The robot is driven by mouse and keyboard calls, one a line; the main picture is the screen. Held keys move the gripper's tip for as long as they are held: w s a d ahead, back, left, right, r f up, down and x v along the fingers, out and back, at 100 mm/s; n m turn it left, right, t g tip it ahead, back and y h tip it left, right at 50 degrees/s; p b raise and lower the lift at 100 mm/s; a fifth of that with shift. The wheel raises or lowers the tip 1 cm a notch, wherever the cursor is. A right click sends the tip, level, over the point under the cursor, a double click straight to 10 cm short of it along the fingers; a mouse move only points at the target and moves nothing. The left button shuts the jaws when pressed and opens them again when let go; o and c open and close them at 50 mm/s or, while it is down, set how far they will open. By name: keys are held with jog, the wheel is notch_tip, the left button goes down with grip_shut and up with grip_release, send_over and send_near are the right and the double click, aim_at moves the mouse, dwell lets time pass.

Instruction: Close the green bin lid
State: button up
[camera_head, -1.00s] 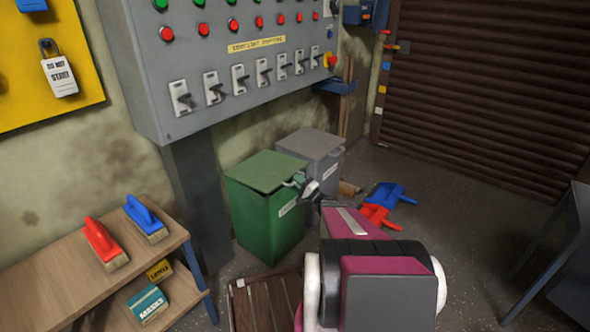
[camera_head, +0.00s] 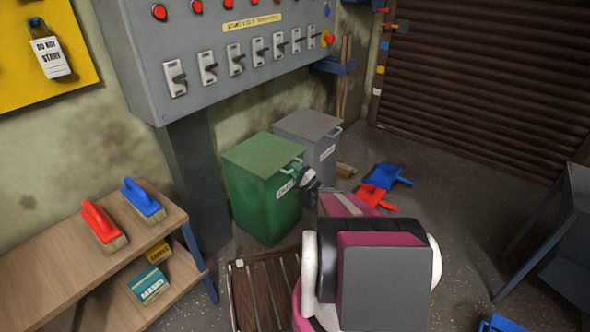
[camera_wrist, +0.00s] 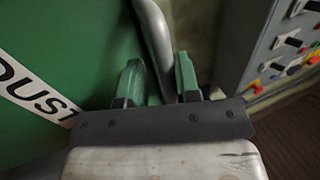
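The green bin (camera_head: 262,200) stands against the wall under the control panel. Its green lid (camera_head: 262,153) looks flat across the top; I cannot tell whether a small gap is left. A pale handle (camera_head: 292,166) sticks out at the front right of the lid. My gripper (camera_head: 306,178) is right at this handle, with its fingertips poorly visible in the head view. In the wrist view my gripper's two green fingers (camera_wrist: 160,80) are apart, with a grey bar (camera_wrist: 157,35), apparently the handle, between or just behind them. The bin's green wall and white label fill the left.
A grey bin (camera_head: 318,140) stands close behind on the right. A wooden shelf (camera_head: 60,265) with brushes is at the left, and a wooden pallet (camera_head: 262,290) lies in front. Red and blue dustpans (camera_head: 385,180) lie on the floor. A dark table (camera_head: 570,245) is at the right.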

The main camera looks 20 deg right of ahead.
dwell(0.3)
jog(key=v, duration=1)
jog(key=shift+s+d, duration=0.2)
jog(key=shift+s, duration=0.1)
jog(key=shift+f, duration=0.1)
jog(key=s+a+r+n+g+h, duration=0.15)
jog(key=s+a+n+g, duration=0.25)
jog(key=a+g, duration=0.45)
jog(key=s+a+r+n+g, duration=0.35)
jog(key=a+g, duration=0.35)
jog(key=a, duration=0.3)
jog(key=s+d+r+n+g+h, duration=0.1)
jog(key=s+r+h, duration=0.4)
jog(key=h, duration=0.6)
jog(key=shift+s+r+n+g, duration=0.3)
jog(key=shift+n+g, duration=0.25)
jog(key=shift+n, duration=0.7)
